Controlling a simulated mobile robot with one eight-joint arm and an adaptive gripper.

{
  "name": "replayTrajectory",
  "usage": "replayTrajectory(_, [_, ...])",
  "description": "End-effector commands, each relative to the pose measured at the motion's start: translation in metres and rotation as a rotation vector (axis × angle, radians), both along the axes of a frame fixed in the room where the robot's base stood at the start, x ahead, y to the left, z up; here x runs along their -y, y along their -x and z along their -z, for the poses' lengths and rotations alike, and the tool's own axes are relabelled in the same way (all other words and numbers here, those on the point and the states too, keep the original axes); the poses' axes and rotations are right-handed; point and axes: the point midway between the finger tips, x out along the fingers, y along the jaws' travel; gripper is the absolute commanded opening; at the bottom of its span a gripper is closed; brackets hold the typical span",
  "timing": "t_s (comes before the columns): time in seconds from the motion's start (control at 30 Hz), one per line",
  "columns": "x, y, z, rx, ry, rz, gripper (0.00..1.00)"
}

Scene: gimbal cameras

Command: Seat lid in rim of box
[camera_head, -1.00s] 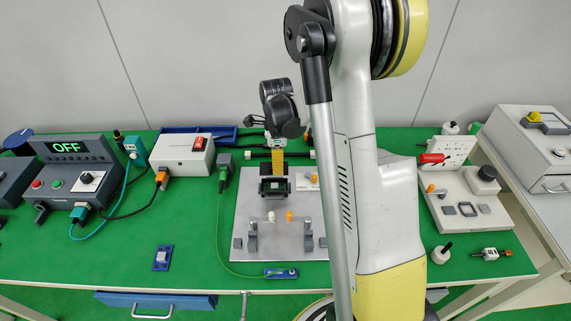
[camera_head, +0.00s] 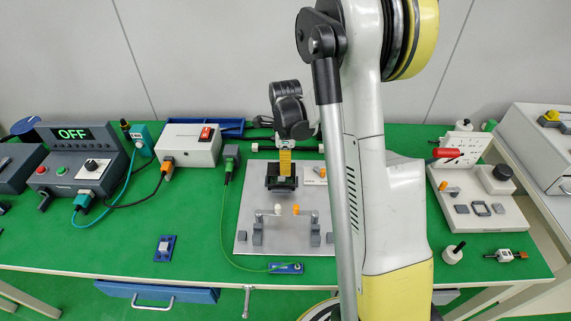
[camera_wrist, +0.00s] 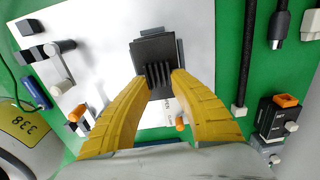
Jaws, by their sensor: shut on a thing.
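My gripper (camera_wrist: 160,78) has its two yellow fingers shut on the dark lid (camera_wrist: 158,73), whose ridged part shows between the fingertips in the wrist view. In the head view, my gripper (camera_head: 285,173) points down at the dark box (camera_head: 280,187) on the light metal plate. The lid is at or just above the box's top. The fingers and the lid hide most of the rim, so I cannot tell whether the lid sits inside it.
The metal plate (camera_head: 248,215) carries posts with a white and an orange knob (camera_head: 296,209) in front of the box. My arm covers the plate's right side.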

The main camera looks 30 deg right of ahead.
Motion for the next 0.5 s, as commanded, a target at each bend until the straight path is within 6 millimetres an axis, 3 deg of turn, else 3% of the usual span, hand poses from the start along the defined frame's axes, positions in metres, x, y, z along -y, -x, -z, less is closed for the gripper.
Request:
replayTrajectory(0.2, [0.0, 0.0, 0.018, 0.0, 0.0, 0.0, 0.0])
replayTrajectory(0.5, [0.0, 0.0, 0.019, 0.0, 0.0, 0.0, 0.0])
